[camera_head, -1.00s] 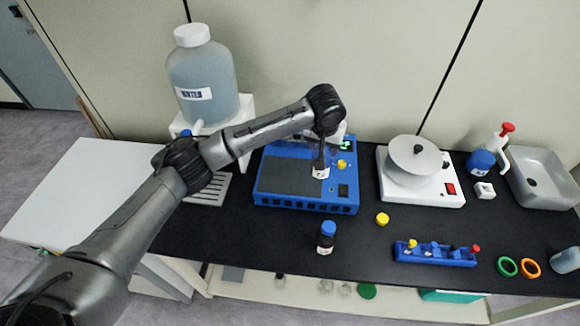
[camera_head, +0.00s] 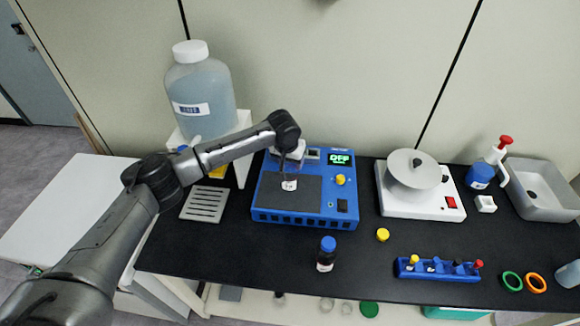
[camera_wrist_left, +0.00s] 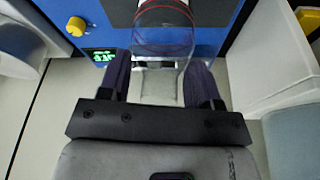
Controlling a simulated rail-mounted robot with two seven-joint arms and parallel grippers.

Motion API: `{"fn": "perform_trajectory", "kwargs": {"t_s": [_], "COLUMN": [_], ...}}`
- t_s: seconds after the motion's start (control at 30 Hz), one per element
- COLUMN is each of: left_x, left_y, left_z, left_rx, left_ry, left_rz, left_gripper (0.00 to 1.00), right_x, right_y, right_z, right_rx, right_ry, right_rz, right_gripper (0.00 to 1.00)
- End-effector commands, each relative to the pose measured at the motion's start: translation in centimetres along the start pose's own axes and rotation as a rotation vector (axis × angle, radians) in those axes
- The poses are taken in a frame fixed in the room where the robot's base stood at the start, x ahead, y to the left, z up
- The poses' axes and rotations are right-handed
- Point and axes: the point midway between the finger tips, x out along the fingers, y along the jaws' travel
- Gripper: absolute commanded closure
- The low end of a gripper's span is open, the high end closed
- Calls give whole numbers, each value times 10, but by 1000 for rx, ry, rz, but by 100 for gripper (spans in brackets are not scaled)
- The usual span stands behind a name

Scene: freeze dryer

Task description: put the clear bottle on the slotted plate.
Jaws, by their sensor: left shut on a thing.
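My left gripper (camera_head: 291,168) is shut on the clear bottle (camera_head: 289,185), a see-through bottle with a white label. In the head view they show in front of the blue device, left of its middle; whether the bottle touches its top I cannot tell. In the left wrist view the clear bottle (camera_wrist_left: 160,85) sits between the two dark fingers of the gripper (camera_wrist_left: 159,72). The slotted plate (camera_head: 205,203) lies flat on the black bench, left of the blue device, with nothing on it. My right gripper is out of view.
The blue device (camera_head: 330,207) stands right of the slotted plate. A big water bottle (camera_head: 202,95) on a white stand (camera_head: 243,155) is behind the plate. A dark blue-capped bottle (camera_head: 326,256) stands in front. The bench between plate and front edge is clear.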

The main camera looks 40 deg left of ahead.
Motion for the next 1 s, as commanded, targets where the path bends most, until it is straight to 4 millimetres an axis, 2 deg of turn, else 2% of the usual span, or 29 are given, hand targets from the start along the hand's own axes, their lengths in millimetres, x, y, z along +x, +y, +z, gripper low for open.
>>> {"fn": "perform_trajectory", "kwargs": {"t_s": [0.2,0.57,0.6,0.87,1.0], "left_x": [26,28,29,29,29], "left_y": [0,0,0,0,0], "left_z": [8,9,9,9,9], "left_rx": [0,0,0,0,0], "left_ry": [-1,-2,-2,-1,-1], "left_rz": [-1,0,-1,-1,-1], "left_gripper": [77,77,40,16,16], "right_x": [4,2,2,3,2], "right_y": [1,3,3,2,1], "right_z": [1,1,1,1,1], "right_rx": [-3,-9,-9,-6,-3], "right_ry": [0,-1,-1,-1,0], "right_rz": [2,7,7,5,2], "right_gripper": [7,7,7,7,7]}}
